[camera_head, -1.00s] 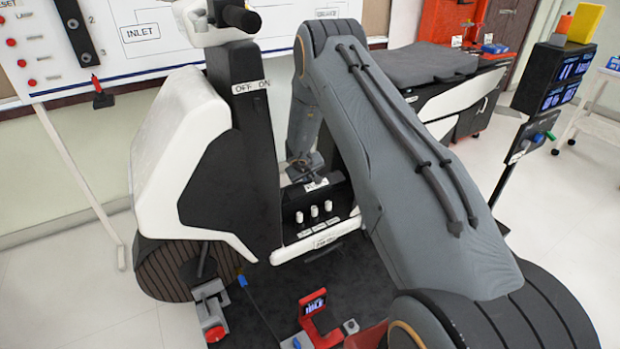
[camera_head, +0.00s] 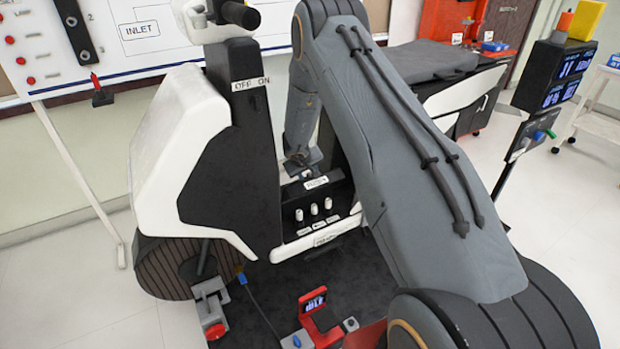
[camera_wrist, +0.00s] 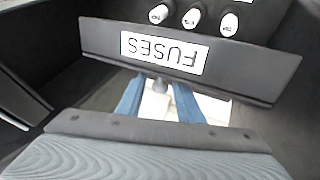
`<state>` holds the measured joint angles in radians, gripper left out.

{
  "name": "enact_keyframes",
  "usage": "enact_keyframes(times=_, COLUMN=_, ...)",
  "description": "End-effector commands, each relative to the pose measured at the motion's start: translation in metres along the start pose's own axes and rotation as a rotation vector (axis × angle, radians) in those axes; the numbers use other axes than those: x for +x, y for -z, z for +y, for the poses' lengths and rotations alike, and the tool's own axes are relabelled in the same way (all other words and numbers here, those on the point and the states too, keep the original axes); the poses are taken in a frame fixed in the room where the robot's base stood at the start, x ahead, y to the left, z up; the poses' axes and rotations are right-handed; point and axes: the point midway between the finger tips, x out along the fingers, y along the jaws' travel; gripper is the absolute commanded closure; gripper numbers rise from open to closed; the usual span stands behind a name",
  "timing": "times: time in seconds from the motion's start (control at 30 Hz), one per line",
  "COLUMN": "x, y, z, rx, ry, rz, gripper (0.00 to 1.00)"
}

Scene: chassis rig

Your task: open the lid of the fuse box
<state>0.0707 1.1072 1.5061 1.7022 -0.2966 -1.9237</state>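The fuse box (camera_head: 328,232) is a dark box low on the scooter body, with a row of white fuses (camera_head: 314,209) exposed on its front. Its dark lid (camera_head: 325,177) stands raised above the fuses, tilted, with a white "FUSES" label. In the wrist view the lid (camera_wrist: 90,45) spans the upper middle, its label upside down and the fuses beyond it. My gripper (camera_wrist: 158,92) is at the lid's lower edge there, its two blue fingers apart with a small knob between them. I see gaps beside the knob; the fingertips are partly hidden by the lid.
The white and black scooter body (camera_head: 225,130) stands left of my arm. A red stand with a small display (camera_head: 315,305) is on the dark mat below. A post with dark displays (camera_head: 560,75) stands at the right. Light floor is clear at the lower left.

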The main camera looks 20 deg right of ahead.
Motion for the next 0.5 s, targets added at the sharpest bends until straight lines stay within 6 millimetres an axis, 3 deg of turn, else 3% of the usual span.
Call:
enact_keyframes(times=0.23, x=-0.037, y=0.001, z=0.000, rx=-0.001, ry=0.000, rz=0.001, gripper=0.67)
enact_keyframes(times=0.5, x=-0.050, y=0.000, z=0.000, rx=0.000, ry=-0.001, rz=0.000, gripper=0.67)
